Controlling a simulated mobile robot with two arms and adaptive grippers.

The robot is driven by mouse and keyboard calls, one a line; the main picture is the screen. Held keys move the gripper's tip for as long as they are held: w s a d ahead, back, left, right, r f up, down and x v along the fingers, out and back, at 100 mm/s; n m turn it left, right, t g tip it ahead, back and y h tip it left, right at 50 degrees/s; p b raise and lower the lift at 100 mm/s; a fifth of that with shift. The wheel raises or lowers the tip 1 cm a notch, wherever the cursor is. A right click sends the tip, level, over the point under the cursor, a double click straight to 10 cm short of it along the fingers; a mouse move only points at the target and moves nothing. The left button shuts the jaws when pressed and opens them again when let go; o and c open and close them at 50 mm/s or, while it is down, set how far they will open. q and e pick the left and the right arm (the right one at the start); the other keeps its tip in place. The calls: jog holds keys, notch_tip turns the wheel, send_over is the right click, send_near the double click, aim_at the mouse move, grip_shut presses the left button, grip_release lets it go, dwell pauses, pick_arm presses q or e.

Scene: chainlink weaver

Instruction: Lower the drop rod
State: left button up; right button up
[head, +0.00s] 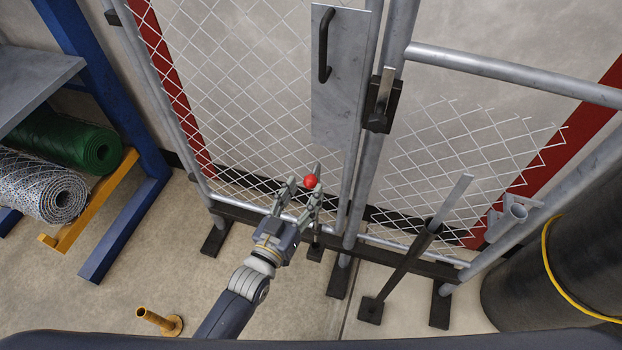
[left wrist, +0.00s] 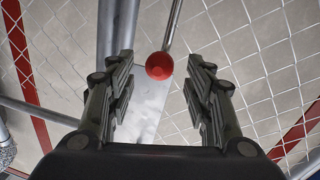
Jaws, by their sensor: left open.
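The drop rod's red ball knob (head: 311,181) is in front of the lower part of the chain-link gate, below a grey metal plate (head: 338,100) with a black handle. In the left wrist view the red knob (left wrist: 159,66) lies between the finger lines, and a thin grey rod (left wrist: 173,25) runs up from it. My left gripper (head: 300,190) is open, its fingers pointing at the knob, one to each side. In the wrist view gaps show on both sides, so I see no contact. The rod's lower part is partly hidden by the gripper. My right gripper is not in view.
A black latch (head: 380,105) is on the post to the right. A slanted dark post (head: 405,265) stands on the floor. A brass stand (head: 160,321) is at the lower left. Mesh rolls (head: 42,187) lie on a rack at left. A dark drum (head: 560,265) stands at right.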

aim_at(307, 187)
pick_arm(q)
jog(key=shift+x, duration=2.1)
grip_shut()
